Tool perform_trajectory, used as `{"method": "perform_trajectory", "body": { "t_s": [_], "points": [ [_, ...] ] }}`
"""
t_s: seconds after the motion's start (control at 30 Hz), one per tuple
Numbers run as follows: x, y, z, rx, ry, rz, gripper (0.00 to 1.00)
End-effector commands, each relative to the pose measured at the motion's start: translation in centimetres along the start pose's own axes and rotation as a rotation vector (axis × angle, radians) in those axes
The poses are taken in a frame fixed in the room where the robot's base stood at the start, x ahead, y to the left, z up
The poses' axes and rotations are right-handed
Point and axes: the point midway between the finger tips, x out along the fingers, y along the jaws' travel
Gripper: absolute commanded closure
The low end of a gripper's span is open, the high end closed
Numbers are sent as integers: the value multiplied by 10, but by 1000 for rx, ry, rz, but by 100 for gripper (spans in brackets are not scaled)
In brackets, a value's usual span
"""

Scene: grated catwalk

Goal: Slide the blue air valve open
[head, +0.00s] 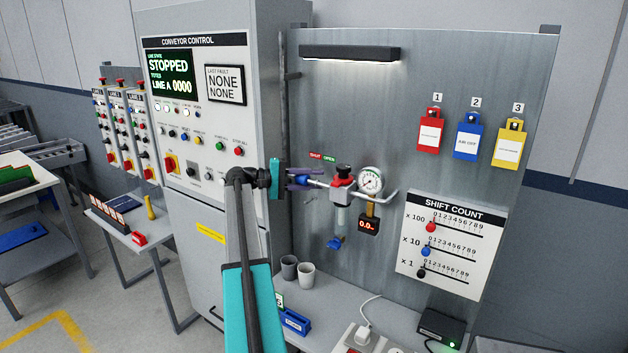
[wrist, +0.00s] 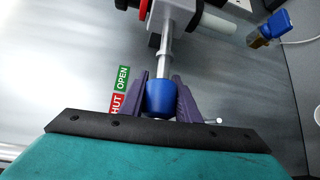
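The blue air valve knob (wrist: 161,98) sits on the end of a metal rod that runs to a red-topped fitting (head: 342,178) on the steel panel. My gripper (wrist: 162,76) has its purple fingers on both sides of the knob, and the knob fills the gap, so it looks shut on it.
The conveyor control cabinet (head: 205,130) stands close on the left. Two cups (head: 305,272) stand on the bench below.

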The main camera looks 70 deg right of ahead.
Motion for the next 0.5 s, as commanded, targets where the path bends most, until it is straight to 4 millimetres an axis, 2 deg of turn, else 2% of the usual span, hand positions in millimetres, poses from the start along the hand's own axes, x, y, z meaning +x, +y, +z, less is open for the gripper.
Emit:
{"method": "perform_trajectory", "body": {
  "t_s": [0.17, 0.5],
  "points": [
    [2, -1, 2, 0, -1, -1, 93],
    [23, -2, 24, 0, -2, -1, 93]
  ]
}}
